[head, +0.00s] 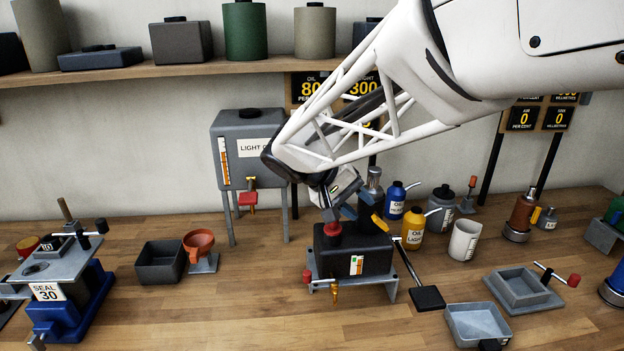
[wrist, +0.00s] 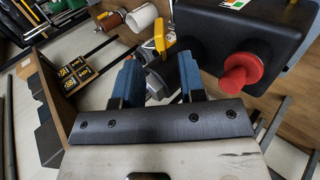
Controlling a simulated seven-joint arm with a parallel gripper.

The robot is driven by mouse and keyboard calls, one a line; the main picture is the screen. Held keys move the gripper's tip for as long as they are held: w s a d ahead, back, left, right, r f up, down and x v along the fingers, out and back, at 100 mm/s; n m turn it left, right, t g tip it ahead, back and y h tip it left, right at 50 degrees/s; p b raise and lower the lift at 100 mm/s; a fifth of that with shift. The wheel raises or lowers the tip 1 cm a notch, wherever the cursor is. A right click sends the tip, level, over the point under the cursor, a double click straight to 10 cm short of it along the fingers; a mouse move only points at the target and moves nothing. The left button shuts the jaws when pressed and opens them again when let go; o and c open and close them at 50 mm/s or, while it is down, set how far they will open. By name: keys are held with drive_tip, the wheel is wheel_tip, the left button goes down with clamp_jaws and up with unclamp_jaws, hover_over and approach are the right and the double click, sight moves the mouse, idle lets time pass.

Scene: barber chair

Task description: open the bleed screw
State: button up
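A black box-shaped unit (head: 354,252) stands on a grey stand on the bench. It has a red knob (head: 333,229) on top, a yellow part (head: 380,222) at its upper right, a small red knob (head: 307,276) at its left and an orange tap (head: 335,292) in front. I cannot tell for sure which is the bleed screw. My gripper (head: 352,207) is just above the unit's top. In the wrist view, its blue fingers (wrist: 157,82) are apart, with a grey round part (wrist: 156,76) showing between or beyond them. The red knob (wrist: 241,75) is right of the fingers, apart from them.
A grey tank (head: 243,150) on legs stands behind left. Oil bottles (head: 413,228) and a white cup (head: 465,240) stand close to the right. A black-padded lever (head: 427,298) sticks out front right. A black tray (head: 160,262) is at left. The front bench is partly clear.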

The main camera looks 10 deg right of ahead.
drive_tip(key=shift+a+r, duration=0.15)
drive_tip(key=shift+o, duration=1.1)
drive_tip(key=m+y, duration=1.4)
drive_tip(key=m, duration=0.4)
approach(381, 220)
drive_tip(key=f, duration=0.1)
drive_tip(key=shift+s+a, duration=0.15)
drive_tip(key=shift+a, duration=0.3)
drive_tip(key=shift+f, duration=0.15)
drive_tip(key=shift+x, duration=3.9)
